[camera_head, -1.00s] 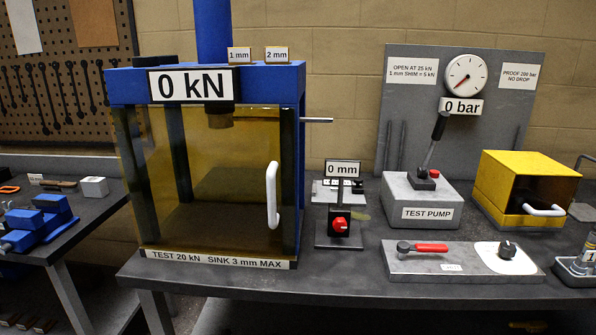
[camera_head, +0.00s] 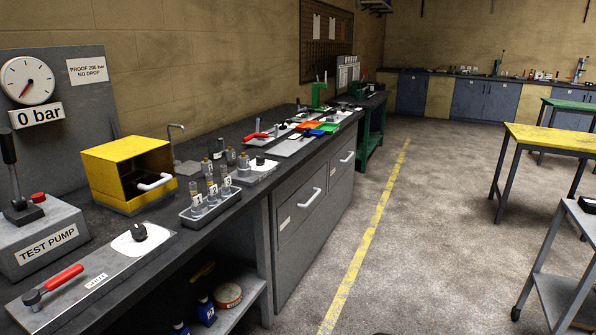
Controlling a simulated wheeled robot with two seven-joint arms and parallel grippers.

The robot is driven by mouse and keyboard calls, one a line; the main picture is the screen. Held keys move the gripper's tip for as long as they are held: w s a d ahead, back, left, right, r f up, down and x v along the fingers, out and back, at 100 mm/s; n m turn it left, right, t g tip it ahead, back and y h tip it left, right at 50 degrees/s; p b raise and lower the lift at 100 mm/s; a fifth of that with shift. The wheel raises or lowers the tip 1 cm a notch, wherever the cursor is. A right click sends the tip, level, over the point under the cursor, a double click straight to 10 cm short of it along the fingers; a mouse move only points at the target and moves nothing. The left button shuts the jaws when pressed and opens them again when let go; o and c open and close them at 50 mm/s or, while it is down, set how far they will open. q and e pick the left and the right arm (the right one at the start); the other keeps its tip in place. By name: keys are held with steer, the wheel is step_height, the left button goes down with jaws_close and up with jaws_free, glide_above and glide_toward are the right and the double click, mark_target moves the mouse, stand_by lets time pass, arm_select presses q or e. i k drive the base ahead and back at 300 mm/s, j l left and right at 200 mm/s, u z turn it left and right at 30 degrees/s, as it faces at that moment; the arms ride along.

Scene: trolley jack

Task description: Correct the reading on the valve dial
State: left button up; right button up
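A silver valve plate (camera_head: 97,276) with a small label, partly legible, lies on the bench at the lower left. On it are a lever with a red handle (camera_head: 62,279) and a black knob (camera_head: 138,232) on a white dial patch (camera_head: 143,241). Marks on the patch are too small to read. Behind it stands the grey test pump (camera_head: 40,237) with a black lever and red button. A round gauge (camera_head: 27,81) above has a red needle, with a "0 bar" sign (camera_head: 36,115) under it. Neither gripper is in view.
A yellow open box (camera_head: 128,172) with a white handle stands behind the plate. A tray of labelled vials (camera_head: 210,203) is to its right. The bench continues back with tools and coloured trays. Open floor with a yellow line (camera_head: 366,240) lies right; a trolley (camera_head: 566,260) stands far right.

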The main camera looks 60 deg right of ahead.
mark_target(260, 159)
steer(key=z, duration=1.7)
